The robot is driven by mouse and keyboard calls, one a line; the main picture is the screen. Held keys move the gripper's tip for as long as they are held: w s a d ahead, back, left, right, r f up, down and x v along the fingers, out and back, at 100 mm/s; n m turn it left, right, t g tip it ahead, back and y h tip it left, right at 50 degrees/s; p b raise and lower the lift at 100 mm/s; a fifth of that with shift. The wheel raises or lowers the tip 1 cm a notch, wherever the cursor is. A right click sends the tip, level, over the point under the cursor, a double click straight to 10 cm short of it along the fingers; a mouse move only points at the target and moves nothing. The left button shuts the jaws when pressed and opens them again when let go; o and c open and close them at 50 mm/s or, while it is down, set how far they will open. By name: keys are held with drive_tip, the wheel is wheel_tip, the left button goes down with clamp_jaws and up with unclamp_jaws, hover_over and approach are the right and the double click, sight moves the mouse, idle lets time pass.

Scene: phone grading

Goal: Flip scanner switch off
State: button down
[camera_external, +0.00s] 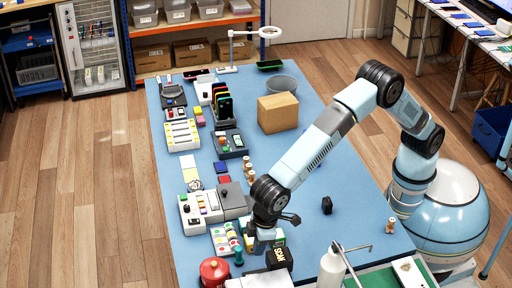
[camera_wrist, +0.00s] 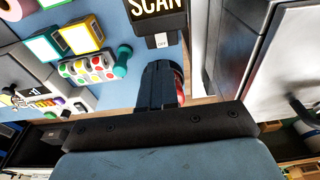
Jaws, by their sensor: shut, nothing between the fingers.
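The scanner is a dark box with a large white SCAN label (camera_external: 279,256) at the near edge of the blue table, low in the external view. In the wrist view the SCAN box (camera_wrist: 157,22) is at the top, cut off by the frame. A small pale tab (camera_wrist: 162,41), which looks like the switch, sits on its lower face; its lettering is too small to read surely. My gripper (camera_external: 266,243) points down just left of the box. In the wrist view its dark fingers (camera_wrist: 163,72) are shut and empty, below the tab and apart from it.
A tray of coloured dots (camera_external: 225,238), a teal knobbed stamp (camera_external: 237,255) and a red round pot (camera_external: 214,271) stand to the left. A white bottle (camera_external: 333,268) stands to the right. A cardboard box (camera_external: 278,112) is farther back. The table's middle right is mostly clear.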

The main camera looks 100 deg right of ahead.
drive_tip(key=shift+s+r, duration=0.2)
drive_tip(key=shift+r, duration=1.2)
drive_tip(key=shift+w+a+r, duration=0.15)
drive_tip(key=shift+w+a, duration=0.1)
drive_tip(key=shift+w, duration=0.3)
drive_tip(key=f, duration=0.4)
drive_tip(key=w+f, duration=0.1)
drive_tip(key=f, duration=0.4)
drive_tip(key=w+f, duration=0.1)
drive_tip(key=f, duration=0.4)
